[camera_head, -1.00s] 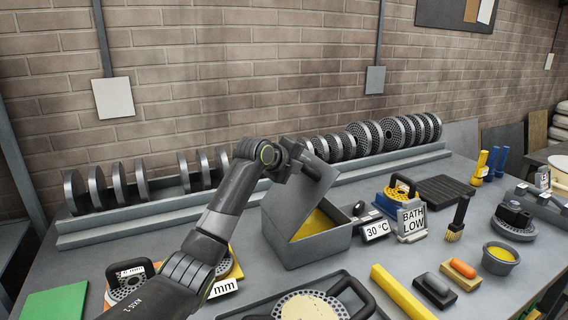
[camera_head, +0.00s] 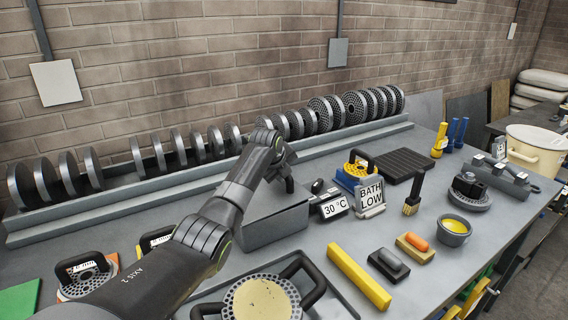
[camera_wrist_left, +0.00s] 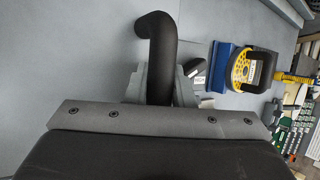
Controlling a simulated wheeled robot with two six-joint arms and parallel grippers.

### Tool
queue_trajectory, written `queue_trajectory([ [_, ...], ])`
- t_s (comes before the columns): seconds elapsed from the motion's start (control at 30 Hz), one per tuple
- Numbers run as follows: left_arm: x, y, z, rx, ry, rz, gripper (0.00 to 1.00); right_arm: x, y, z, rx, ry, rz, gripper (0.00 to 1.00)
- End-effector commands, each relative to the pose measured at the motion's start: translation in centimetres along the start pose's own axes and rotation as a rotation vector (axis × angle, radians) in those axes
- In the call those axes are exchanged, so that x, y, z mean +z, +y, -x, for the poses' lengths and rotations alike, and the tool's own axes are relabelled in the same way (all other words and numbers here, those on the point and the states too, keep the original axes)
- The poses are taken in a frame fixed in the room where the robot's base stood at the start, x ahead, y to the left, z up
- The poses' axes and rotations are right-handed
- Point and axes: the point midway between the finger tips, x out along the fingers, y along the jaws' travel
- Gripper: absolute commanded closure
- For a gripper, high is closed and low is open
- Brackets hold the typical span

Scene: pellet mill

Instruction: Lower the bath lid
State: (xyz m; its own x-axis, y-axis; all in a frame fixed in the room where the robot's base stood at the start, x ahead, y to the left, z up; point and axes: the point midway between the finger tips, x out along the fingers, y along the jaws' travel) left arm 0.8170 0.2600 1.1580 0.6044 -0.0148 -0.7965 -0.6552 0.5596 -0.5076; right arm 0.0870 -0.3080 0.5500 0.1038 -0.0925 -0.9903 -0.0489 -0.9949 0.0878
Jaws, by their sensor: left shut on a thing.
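The grey bath (camera_head: 275,227) stands on the bench at the middle of the head view. Its grey lid (camera_head: 262,204) lies flat or nearly flat over the box, and the yellow inside is hidden. My left forearm hides part of the lid's left side, so I cannot tell whether it touches the rim all round. My left gripper (camera_head: 286,168) is above the lid, shut on its black handle (camera_head: 290,185). In the left wrist view the handle (camera_wrist_left: 158,45) runs between the fingers. My right gripper is not in view.
A 30 °C display (camera_head: 334,207) and a BATH LOW sign (camera_head: 370,194) stand close to the right of the bath. A tray (camera_head: 337,304) with a perforated disc (camera_head: 262,300) is in front. A rack of discs (camera_head: 215,186) runs behind.

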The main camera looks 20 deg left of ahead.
Motion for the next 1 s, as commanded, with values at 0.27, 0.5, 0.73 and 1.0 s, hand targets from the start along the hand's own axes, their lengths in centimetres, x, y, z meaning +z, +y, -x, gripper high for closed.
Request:
queue_trajectory([
  [0.27, -0.32, 0.94, -0.81, 0.059, 0.002, -0.021, 1.00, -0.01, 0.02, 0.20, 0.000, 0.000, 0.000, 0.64],
  [0.5, -0.28, 1.01, -0.85, 0.063, 0.001, -0.023, 1.00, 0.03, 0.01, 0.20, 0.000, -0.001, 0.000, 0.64],
  [0.73, -0.23, 1.01, -0.83, 0.063, 0.000, -0.022, 0.71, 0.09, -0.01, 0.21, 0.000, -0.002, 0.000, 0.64],
  [1.0, -0.22, 0.90, -0.79, 0.060, -0.001, -0.023, 0.71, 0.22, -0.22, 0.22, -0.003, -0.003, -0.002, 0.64],
])
